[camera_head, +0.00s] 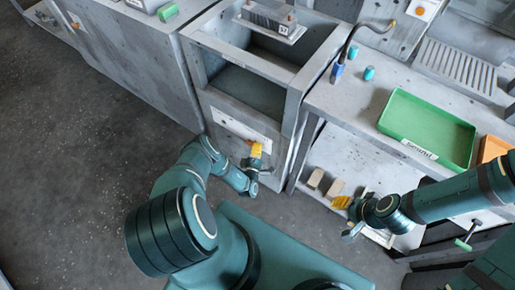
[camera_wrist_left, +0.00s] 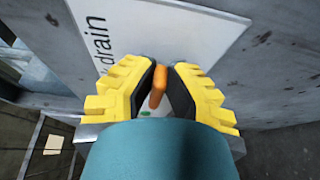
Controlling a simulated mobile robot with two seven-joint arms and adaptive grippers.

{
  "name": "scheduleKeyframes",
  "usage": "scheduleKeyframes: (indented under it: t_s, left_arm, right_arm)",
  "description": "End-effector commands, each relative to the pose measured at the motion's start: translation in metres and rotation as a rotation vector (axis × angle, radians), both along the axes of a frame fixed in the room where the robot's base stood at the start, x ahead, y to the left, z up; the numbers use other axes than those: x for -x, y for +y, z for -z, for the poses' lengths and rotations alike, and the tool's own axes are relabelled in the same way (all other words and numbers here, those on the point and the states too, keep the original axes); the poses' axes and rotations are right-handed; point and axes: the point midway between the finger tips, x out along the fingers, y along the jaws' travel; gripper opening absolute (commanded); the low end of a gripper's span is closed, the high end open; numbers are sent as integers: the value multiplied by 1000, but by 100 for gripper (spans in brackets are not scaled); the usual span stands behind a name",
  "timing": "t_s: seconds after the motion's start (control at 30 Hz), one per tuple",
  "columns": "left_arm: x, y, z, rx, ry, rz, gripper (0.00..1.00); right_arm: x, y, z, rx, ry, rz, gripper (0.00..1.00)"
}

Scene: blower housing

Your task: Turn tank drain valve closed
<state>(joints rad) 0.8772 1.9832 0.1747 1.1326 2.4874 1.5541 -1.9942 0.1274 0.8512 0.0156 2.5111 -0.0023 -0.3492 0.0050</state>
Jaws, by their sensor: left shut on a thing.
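The drain valve's orange handle (camera_wrist_left: 158,86) shows in the left wrist view, below a white plate (camera_wrist_left: 150,35) lettered "drain". It stands between the black pads of my left gripper (camera_wrist_left: 160,88), which is shut on it. In the head view my left gripper (camera_head: 256,150) is at the front of the grey tank (camera_head: 225,104), low on its face. The valve body is mostly hidden behind my gripper and wrist. My right gripper (camera_head: 342,202) is over the low shelf right of the tank, away from the valve; its jaw opening is unclear.
A green tray (camera_head: 398,148) sits on the bench to the right, with an orange bin (camera_head: 493,149) beside it. Blocks (camera_head: 316,178) lie on the low shelf. A grey cabinet (camera_head: 145,75) stands left of the tank. The floor at left is clear.

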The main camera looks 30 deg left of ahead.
Motion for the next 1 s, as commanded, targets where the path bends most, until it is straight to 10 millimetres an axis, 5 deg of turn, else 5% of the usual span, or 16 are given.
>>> scheduleKeyframes:
  t_s: [0.6, 0.63, 0.7, 1.0]
  left_arm:
    - [-1, 1, 0, -45, -5, 0, 0]
    - [-1, 1, 0, -45, -5, 0, 21]
    - [-1, 1, 0, -44, -6, 0, 42]
    - [-1, 0, 0, -42, -4, 0, 42]
  right_arm:
    - [-1, 0, 2, 0, -2, 1, 47]
    - [-1, 0, 2, 0, -2, 1, 47]
    - [-1, 0, 2, 0, -2, 1, 47]
    - [-1, 0, 2, 0, -2, 1, 47]
